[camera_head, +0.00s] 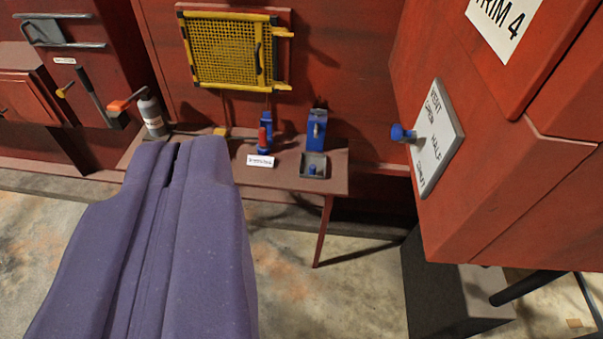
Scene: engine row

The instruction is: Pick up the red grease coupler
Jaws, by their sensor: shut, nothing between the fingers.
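A small red upright piece (265,137), which looks like the red grease coupler, stands in a blue holder (263,150) on a narrow brown side table (325,184). A white card (260,161) leans in front of it; its writing is too small to read. My gripper (178,148), with broad purple fingers, fills the lower left of the view. It is shut and empty, with its tips pointing toward the table's left end. The red piece is to the right of the tips and farther away. The fingers cover the table's left part.
A blue box-like tool (317,130) and a grey tray (313,166) with a blue knob share the table. A yellow mesh guard (228,52) hangs above. A grey bottle (152,112) stands left. A red cabinet with a valve plate (436,140) juts out right. Concrete floor (320,300) lies open.

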